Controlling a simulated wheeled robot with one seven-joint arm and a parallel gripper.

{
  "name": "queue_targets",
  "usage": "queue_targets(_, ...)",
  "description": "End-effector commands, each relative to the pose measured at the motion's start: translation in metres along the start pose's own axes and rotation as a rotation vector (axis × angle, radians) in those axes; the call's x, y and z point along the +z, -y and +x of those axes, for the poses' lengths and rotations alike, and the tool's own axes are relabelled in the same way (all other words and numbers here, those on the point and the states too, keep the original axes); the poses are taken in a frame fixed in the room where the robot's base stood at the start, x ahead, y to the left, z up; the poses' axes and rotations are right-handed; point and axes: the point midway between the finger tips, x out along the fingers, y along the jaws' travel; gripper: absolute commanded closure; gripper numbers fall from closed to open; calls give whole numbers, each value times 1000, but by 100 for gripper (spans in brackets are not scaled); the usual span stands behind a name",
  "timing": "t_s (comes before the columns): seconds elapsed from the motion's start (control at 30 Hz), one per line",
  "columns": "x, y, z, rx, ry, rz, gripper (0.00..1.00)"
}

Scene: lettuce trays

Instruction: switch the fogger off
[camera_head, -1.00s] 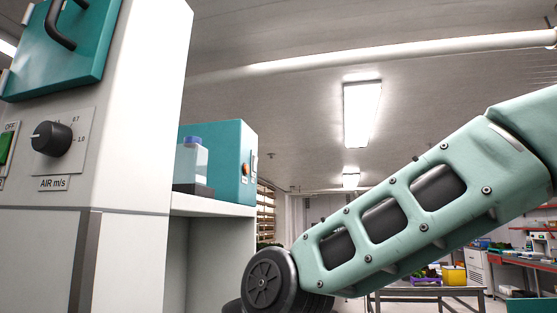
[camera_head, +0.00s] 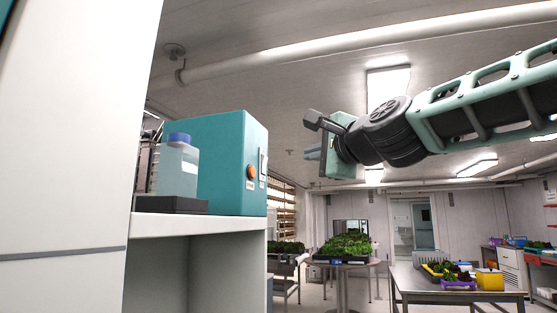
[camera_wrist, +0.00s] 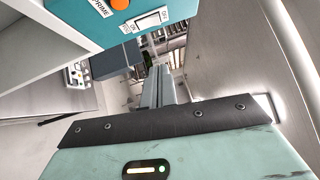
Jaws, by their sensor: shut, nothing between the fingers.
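The fogger (camera_head: 222,165) is a teal box on a white shelf at the left of the head view. Its right-hand face carries an orange button (camera_head: 252,172) and a pale rocker switch (camera_head: 263,167) above and beside it. In the wrist view the button (camera_wrist: 120,4) reads PRIME, and the white rocker switch (camera_wrist: 150,21) has ON and OFF marks. My gripper (camera_head: 311,153) is raised to the right of the fogger, apart from it. Its fingers (camera_wrist: 163,83) are together and empty, pointing past the switch face in the wrist view.
A clear bottle with a blue cap (camera_head: 177,165) stands on a dark base left of the fogger. The white shelf (camera_head: 190,224) and cabinet wall (camera_head: 70,150) border the left. Tables with greens stand behind. Open air lies between fogger and gripper.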

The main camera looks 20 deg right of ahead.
Motion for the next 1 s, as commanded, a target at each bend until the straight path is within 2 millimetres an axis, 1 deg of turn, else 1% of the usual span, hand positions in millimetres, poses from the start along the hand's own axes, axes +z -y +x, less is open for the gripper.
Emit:
queue_targets(0.23,0,-1,3,3,1,-2,100)
queue_targets(0.37,0,-1,15,5,1,-2,100)
queue_targets(0.47,1,-2,32,6,3,-4,100)
queue_targets(0.8,1,-3,102,5,1,-5,100)
queue_targets(0.87,8,3,108,6,4,-4,100)
queue_targets(1.0,19,2,119,6,3,-4,100)
